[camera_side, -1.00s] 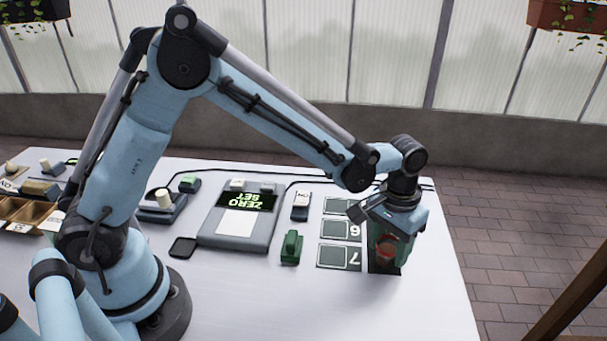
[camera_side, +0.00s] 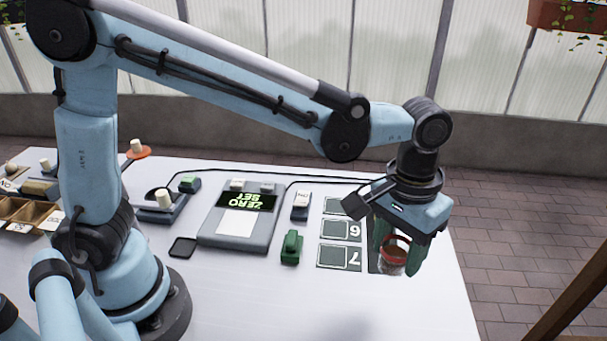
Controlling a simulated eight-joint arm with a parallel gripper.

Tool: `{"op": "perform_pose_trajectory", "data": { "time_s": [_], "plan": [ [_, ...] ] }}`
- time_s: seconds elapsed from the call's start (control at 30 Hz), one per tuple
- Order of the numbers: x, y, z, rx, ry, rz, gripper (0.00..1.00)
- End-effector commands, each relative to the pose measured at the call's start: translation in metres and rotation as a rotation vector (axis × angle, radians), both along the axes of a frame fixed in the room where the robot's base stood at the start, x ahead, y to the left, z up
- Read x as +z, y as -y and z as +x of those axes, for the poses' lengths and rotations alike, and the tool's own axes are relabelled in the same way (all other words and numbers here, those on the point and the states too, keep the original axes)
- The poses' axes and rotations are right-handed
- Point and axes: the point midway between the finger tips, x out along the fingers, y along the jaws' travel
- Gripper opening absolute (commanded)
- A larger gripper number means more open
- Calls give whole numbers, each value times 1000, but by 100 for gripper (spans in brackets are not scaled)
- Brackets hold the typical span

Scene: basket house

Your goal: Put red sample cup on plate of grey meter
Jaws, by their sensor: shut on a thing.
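The red sample cup (camera_side: 393,262) is between the green fingers of my gripper (camera_side: 398,256), at the right end of the table. It has a red band and a brownish, clear-looking body below. My gripper points down and is shut on the cup, and a finger covers part of it. I cannot tell whether the cup's base touches the table. The grey meter (camera_side: 212,235) lies flat at mid table, left of my gripper, with a dark display in green letters. Its pale square plate (camera_side: 237,223) is bare.
Dark numbered cards (camera_side: 339,257) and a green block (camera_side: 291,247) lie between the meter and my gripper. A white switch (camera_side: 301,205) stands behind the block. A small black square tray (camera_side: 183,248) lies left of the meter. The front of the white table (camera_side: 400,310) is clear.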

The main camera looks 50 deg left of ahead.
Motion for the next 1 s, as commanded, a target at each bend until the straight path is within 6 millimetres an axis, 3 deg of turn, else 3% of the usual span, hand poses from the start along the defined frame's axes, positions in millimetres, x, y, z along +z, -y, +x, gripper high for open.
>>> {"op": "perform_pose_trajectory", "data": {
  "time_s": [0.17,0.27,0.33,0.5,0.67,0.8,1.0],
  "plan": [
    [11,10,-14,3,0,0,21],
    [15,1,-14,34,1,0,21],
    [17,-15,-12,77,1,0,21],
    [22,-82,-8,250,1,0,21],
    [24,-149,-18,439,0,0,21],
    [23,-201,-37,603,1,0,21],
    [18,-259,-74,824,1,0,21]
  ]
}}
